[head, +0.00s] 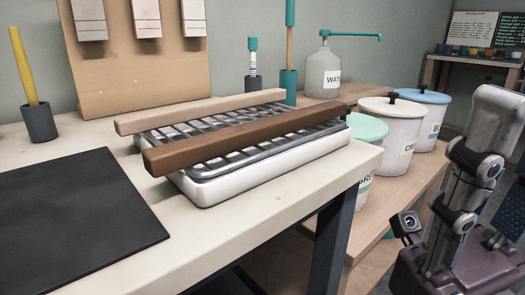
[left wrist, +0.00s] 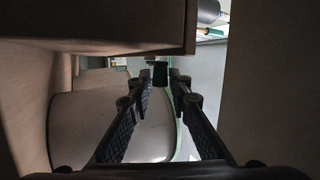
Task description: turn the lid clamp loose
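In the head view, a white bucket with a cream lid (head: 385,107) and a bucket with a blue lid (head: 420,97) each have a dark knob on top. A bucket with a green lid (head: 366,128) stands in front, partly hidden by the table and tray. My left gripper (left wrist: 161,80) shows only in the left wrist view. Its two fingers are apart, with a small black block (left wrist: 160,73) between or just beyond the tips. I cannot tell whether they touch it. A pale rounded surface (left wrist: 95,120) lies behind the fingers. My right gripper's fingers are not seen.
A white tray (head: 215,188) with metal bars carries two wooden beams. A black mat (head: 75,215) lies on the table at left. A water jug (head: 323,75) stands behind. In the left wrist view, a brown edge (left wrist: 100,47) is close above the fingers.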

